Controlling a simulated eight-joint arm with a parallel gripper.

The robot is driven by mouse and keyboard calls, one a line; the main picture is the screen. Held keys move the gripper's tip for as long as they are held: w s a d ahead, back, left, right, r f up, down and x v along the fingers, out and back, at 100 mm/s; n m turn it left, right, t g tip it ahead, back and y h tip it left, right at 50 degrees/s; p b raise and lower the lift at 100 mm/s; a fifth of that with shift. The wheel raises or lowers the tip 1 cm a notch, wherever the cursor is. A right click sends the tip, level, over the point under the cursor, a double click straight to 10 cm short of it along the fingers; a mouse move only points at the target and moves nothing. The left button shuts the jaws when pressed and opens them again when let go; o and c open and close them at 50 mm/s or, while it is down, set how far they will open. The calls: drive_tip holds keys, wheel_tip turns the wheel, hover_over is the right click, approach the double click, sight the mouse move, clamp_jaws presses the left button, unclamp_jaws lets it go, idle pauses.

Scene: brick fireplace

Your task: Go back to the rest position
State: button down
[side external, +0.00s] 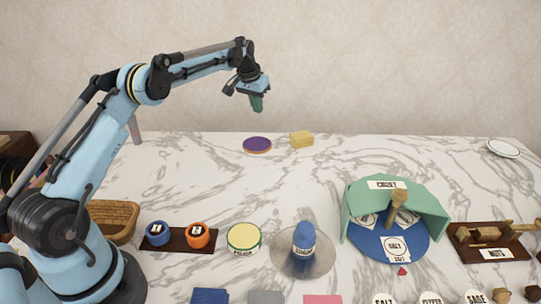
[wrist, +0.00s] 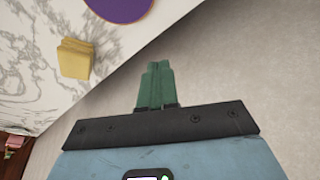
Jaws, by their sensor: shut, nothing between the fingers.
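My gripper (side external: 257,104) is held high above the back of the marble table (side external: 300,185), in front of the plain wall. Its green fingers point down in the side external view. In the wrist view the gripper (wrist: 155,75) shows its two green fingers pressed together with nothing between them. Nothing touches the gripper. The table's back edge and the wall lie behind it in the wrist view.
A purple disc (side external: 257,144) and a yellow block (side external: 301,139) lie near the back edge. Nearer stand a basket (side external: 115,219), a blue-capped shaker (side external: 304,238) on a round plate, a green-walled blue carousel (side external: 357,215) and a wooden tray (side external: 510,253). The table's middle is clear.

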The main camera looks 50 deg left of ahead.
drive_tip(key=s+d+r+m+t, duration=0.1)
drive_tip(key=s+d+r+t, duration=0.1)
drive_tip(key=s+d+r, duration=1.1)
drive_tip(key=s+d+f+m+t, duration=0.1)
drive_tip(key=s+d+f, duration=0.2)
drive_tip(key=s+d, duration=0.2)
drive_tip(key=s+d+f+m+t, duration=0.1)
drive_tip(key=s+d+f, duration=0.3)
drive_tip(key=s, duration=0.7)
drive_tip(key=shift+s+d+f+h, duration=0.2)
drive_tip(key=shift+d+h, duration=0.2)
drive_tip(key=shift+d, duration=0.45)
drive_tip(key=shift+w+r, duration=0.1)
